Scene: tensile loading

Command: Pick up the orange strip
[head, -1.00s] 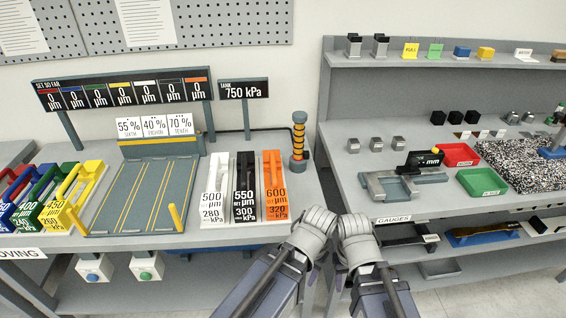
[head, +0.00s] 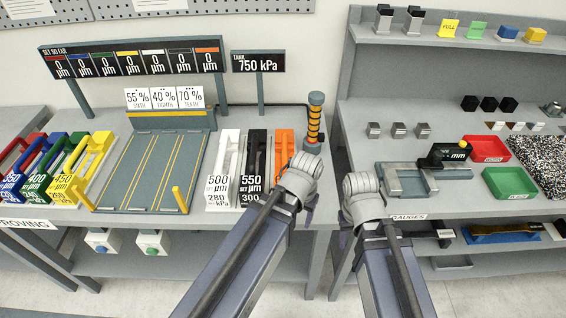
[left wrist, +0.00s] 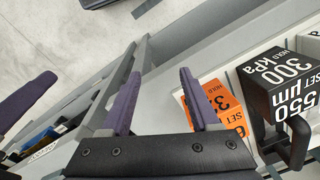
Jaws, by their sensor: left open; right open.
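The orange strip (head: 284,143) stands at the right end of a row on the left bench, beside the black 550 strip (head: 254,160). My left gripper (head: 303,180) is open and empty above the bench's front edge, covering the strip's near end in the head view. In the left wrist view the labelled end of the orange strip (left wrist: 212,104) lies just right of my left gripper's open fingers (left wrist: 158,78), partly behind the right finger. The black strip (left wrist: 280,88) is further right. My right gripper (head: 362,190) is open, in front of the gap between benches.
The white 500 strip (head: 225,165) stands left of the black one. A striped post (head: 314,122) stands just behind and right of the orange strip. The right bench holds a grey vise-like fixture (head: 408,180) and a green tray (head: 510,182).

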